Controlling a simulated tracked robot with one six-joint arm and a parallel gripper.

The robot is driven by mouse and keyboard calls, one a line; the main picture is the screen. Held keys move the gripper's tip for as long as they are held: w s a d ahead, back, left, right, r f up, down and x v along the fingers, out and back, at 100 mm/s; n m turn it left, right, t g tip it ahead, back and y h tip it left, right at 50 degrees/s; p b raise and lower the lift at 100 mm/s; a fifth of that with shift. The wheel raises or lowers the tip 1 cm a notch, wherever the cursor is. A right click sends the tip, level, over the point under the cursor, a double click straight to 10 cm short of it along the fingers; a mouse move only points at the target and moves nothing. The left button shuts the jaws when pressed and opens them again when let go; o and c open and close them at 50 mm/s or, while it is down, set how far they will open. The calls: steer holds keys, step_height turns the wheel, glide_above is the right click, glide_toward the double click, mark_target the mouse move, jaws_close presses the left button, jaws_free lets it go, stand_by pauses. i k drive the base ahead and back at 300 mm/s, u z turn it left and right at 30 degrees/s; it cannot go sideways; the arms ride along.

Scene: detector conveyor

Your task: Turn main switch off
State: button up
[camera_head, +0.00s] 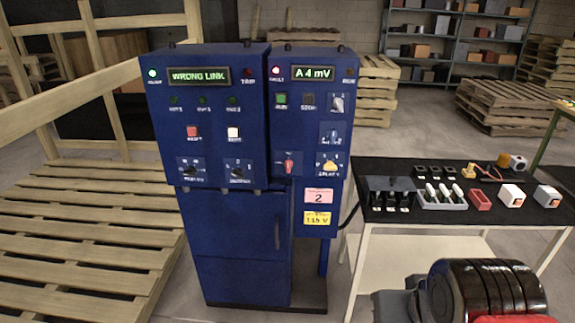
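Two blue control panels stand side by side on a blue cabinet (235,247). The right panel (312,112) carries a red rotary knob (289,163) at its lower left, its handle close to upright. This may be the main switch, but its label is too small to read. The fingers of my gripper do not show.
A wooden pallet structure (75,240) stands close on the left. Shelves (455,50) and pallets are behind. Some floor is clear between cabinet and table.

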mark_target(289, 164)
steer(key=u, duration=0.3)
steer(key=k, duration=0.8)
steer(key=u, duration=0.6)
steer(key=k, duration=0.55)
steer(key=u, duration=0.55)
steer(key=i, duration=1.65)
steer(key=z, duration=0.3)
